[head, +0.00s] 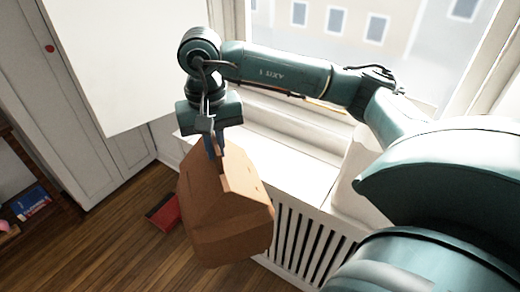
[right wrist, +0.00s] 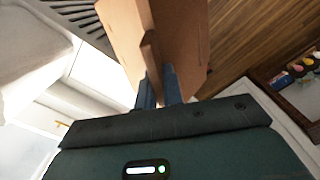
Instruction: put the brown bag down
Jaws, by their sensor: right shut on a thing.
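The brown bag (head: 228,212) hangs from my right gripper (head: 214,150) in the head view. The blue fingers of the gripper are shut on the bag's top edge. The bag hangs in front of the white slatted radiator cover and the wooden floor. In the right wrist view the bag (right wrist: 185,35) stretches away from the fingertips (right wrist: 160,88). The bag's underside is hidden. My left gripper is not in view.
A white slatted radiator cover (head: 300,240) stands below the window sill (head: 300,180). A red object (head: 163,212) lies on the wooden floor (head: 120,240) behind the bag. A shelf with a blue box (head: 30,202) is at far left.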

